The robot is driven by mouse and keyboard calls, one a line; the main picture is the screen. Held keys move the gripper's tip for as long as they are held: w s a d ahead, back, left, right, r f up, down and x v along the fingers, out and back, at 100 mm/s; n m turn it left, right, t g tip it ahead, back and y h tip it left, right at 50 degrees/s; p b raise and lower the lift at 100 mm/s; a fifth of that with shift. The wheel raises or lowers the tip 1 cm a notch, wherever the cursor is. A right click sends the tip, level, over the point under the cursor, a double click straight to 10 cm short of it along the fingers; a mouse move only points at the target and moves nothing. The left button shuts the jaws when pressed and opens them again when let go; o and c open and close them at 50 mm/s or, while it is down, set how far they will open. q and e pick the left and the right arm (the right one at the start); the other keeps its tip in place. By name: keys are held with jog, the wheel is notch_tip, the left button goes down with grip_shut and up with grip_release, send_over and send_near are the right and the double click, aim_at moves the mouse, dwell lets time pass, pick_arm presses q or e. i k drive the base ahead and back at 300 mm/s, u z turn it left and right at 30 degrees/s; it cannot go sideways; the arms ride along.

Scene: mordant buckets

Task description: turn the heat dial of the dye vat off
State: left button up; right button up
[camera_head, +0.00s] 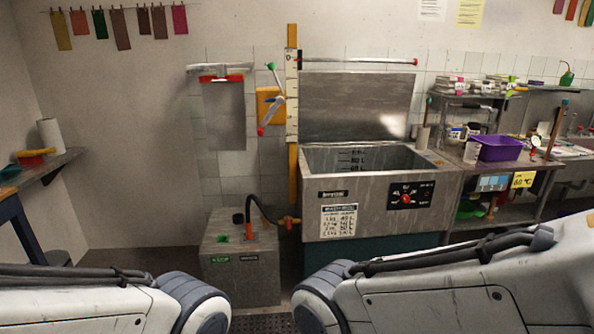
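The dye vat (380,159) is a grey metal tub in the middle of the head view, against the tiled wall. Its black control panel (424,193) is on the front face at the right. The heat dial (406,198) shows red at the panel's middle, with small white marks around it. The dial's exact setting is too small to read. Parts of my two arms fill the lower left and lower right, well in front of the vat. Neither gripper is in view.
A grey box (238,260) with a black hose stands on the floor left of the vat. A bench with a purple tub (499,148) and a yellow temperature card (523,180) adjoins at right. A wall shelf (52,165) is at far left.

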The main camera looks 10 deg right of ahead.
aim_at(406, 198)
jog(key=z, duration=0.4)
jog(key=i, duration=1.9)
jog(key=z, duration=0.65)
jog(key=i, duration=0.5)
jog(key=z, duration=0.15)
